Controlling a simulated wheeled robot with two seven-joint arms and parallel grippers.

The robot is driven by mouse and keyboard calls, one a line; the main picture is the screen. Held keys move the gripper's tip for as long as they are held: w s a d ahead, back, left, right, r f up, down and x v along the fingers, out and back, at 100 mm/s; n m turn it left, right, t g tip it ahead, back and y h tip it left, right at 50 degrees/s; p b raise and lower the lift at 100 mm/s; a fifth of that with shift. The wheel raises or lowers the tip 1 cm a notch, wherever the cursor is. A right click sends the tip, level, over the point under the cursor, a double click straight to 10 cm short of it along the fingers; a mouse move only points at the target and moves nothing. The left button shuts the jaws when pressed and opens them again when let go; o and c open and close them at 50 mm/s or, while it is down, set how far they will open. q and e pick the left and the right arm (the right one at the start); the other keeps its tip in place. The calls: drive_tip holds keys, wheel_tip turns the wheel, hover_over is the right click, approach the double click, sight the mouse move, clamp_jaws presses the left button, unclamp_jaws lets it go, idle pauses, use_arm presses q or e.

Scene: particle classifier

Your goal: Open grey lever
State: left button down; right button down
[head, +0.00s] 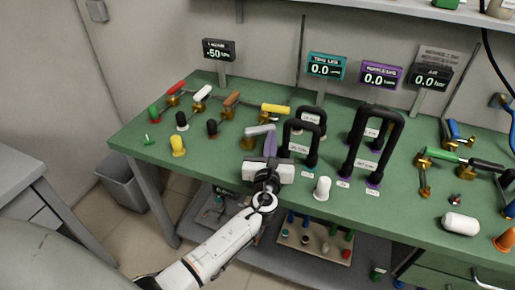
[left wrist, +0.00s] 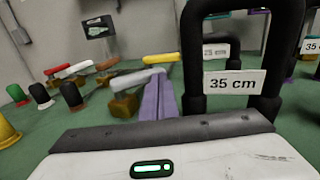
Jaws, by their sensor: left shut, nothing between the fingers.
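The grey lever (head: 258,131) is a short pale handle on a brass valve body (head: 247,143), in the middle of the green bench. In the left wrist view the grey lever (left wrist: 135,78) lies roughly level, over its brass base (left wrist: 124,103). My left gripper (head: 271,135), with purple fingers, is shut and empty just to the right of the lever. In the left wrist view its fingers (left wrist: 158,88) stand at the lever's right end; I cannot tell whether they touch it. My right gripper is not in view.
A black hose loop labelled 35 cm (left wrist: 232,79) stands close to the right of my left gripper. A yellow lever (head: 275,109) is behind; brown (head: 231,98), white (head: 202,93) and red (head: 175,88) levers are left. A white stopper (head: 322,188) stands near the bench's front edge.

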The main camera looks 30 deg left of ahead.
use_arm(q)
drive_tip(key=shift+b+x, duration=0.3)
drive_tip(key=shift+x, duration=1.8)
drive_tip(key=shift+w+a+b, duration=0.2)
drive_tip(key=shift+w+b, duration=0.1)
drive_tip(key=shift+w, duration=0.15)
drive_tip(key=p+v, duration=0.1)
drive_tip(key=v, duration=0.9)
drive_tip(key=shift+s, duration=0.2)
